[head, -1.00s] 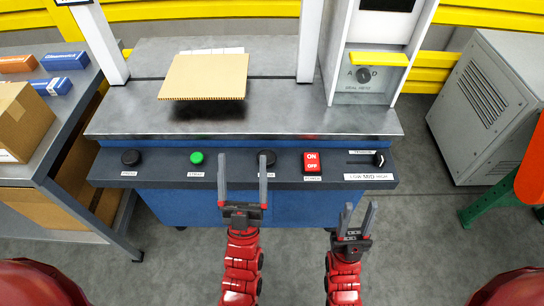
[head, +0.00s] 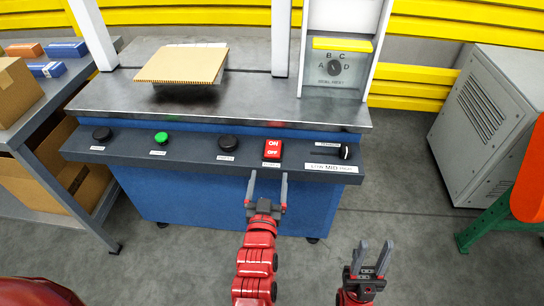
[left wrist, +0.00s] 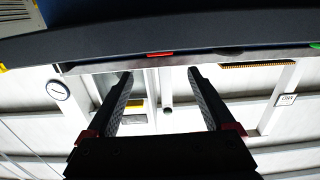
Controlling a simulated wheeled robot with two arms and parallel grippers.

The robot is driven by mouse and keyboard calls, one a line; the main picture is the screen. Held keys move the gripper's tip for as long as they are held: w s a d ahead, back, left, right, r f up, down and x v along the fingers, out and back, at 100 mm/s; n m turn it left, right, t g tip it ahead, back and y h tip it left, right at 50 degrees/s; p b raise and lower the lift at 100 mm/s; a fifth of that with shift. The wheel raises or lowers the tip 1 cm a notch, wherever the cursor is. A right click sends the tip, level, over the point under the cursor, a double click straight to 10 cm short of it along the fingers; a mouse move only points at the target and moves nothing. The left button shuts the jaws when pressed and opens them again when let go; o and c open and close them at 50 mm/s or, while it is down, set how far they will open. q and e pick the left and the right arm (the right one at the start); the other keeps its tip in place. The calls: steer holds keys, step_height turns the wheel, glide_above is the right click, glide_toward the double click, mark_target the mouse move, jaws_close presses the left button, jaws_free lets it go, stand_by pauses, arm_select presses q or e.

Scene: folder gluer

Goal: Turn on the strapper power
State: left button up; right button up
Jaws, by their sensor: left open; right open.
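The strapper is a blue machine with a metal top (head: 210,100). Its dark front panel (head: 195,150) carries a red ON/OFF power switch (head: 273,150), right of the middle. My left gripper (head: 267,182) is open and empty, just below and in front of the switch, apart from it. In the left wrist view the open fingers (left wrist: 160,75) point toward the panel's edge, and a sliver of red, likely the switch (left wrist: 160,54), shows between them. My right gripper (head: 374,248) is open and empty, lower right, over the floor. Whether the switch is on cannot be told.
The panel also has black buttons (head: 229,142), a green button (head: 161,138) and a slider knob (head: 345,151). A cardboard sheet (head: 180,65) lies on top. A dial (head: 334,68) stands behind. A table with boxes is left, a grey cabinet (head: 490,110) right.

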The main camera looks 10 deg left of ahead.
mark_target(273, 149)
arm_select(q)
steer(key=w, duration=0.9)
steer(key=shift+w, duration=0.3)
